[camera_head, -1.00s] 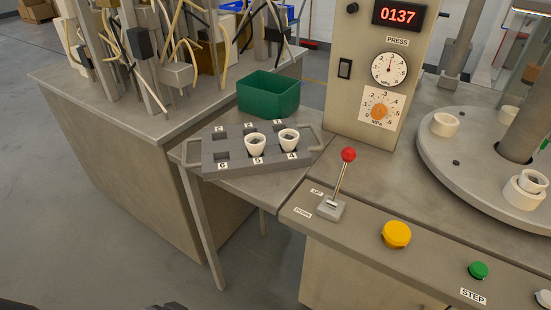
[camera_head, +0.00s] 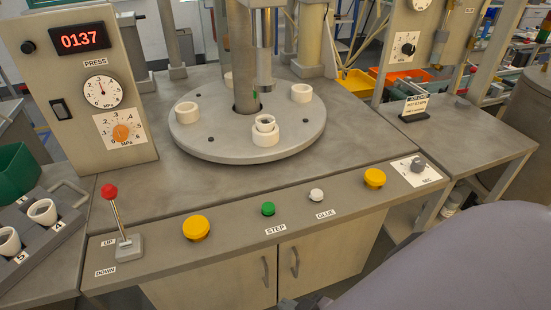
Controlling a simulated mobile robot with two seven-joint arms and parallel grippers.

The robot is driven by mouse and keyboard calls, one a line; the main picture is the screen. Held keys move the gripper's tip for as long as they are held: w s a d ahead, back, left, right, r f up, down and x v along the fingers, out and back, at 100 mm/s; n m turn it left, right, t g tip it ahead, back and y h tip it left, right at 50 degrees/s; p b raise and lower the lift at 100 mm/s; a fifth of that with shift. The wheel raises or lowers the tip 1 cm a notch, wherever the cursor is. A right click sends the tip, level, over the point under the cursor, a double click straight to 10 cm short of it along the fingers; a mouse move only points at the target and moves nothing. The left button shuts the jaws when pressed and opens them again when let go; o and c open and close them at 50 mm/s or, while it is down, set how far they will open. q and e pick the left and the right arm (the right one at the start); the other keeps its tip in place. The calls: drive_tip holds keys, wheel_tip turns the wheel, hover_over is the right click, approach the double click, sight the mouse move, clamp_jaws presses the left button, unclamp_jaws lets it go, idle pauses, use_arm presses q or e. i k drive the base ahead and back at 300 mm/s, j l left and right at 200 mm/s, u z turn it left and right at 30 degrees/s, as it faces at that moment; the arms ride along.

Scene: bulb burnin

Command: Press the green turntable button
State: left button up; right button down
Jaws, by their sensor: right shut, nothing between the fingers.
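The green button (camera_head: 268,209) sits on the front ledge of the press bench, just above the label STEP (camera_head: 275,229). Nothing touches it. My left gripper is out of view.
Along the ledge are a red-knobbed lever (camera_head: 112,200), a yellow button (camera_head: 196,228), a white button (camera_head: 316,195) labelled GLUE, another yellow button (camera_head: 375,178) and a grey dial (camera_head: 418,165). A press panel (camera_head: 75,130) reads 0137. My right arm covers the lower right.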

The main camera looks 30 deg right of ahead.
sight(267, 208)
drive_tip(key=z, duration=1.1)
